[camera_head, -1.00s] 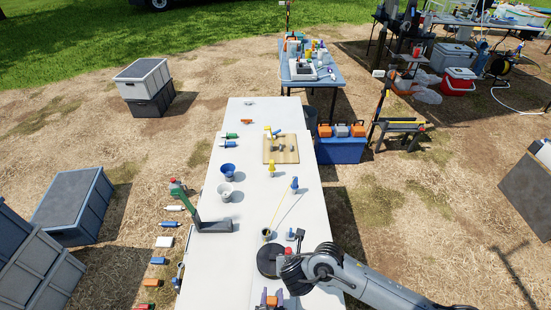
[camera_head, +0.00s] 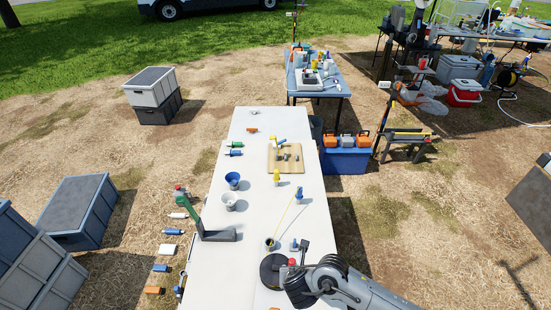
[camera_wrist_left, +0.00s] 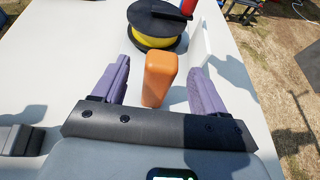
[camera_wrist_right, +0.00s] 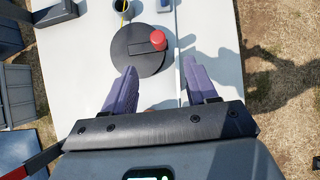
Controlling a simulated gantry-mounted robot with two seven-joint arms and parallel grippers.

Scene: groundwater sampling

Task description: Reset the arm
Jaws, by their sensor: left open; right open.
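My left gripper (camera_wrist_left: 160,68) is open in the left wrist view. An upright orange block (camera_wrist_left: 158,78) shows between its purple fingers, with a gap on each side. My right gripper (camera_wrist_right: 159,66) is open and empty in the right wrist view, above the white table (camera_wrist_right: 75,70). A black reel (camera_wrist_right: 125,52) with a red knob (camera_wrist_right: 157,40) lies just beyond its fingertips. In the head view my right arm (camera_head: 345,284) reaches in from the lower right over the table's near end. Neither gripper's fingers show clearly there.
The reel (camera_head: 268,273) stands near a green-and-grey stand (camera_head: 218,234) on the long table (camera_head: 225,275). Blue (camera_head: 232,180) and white (camera_head: 229,200) funnels and a wooden board (camera_head: 273,160) lie farther off. Grey crates (camera_head: 75,210) stand left.

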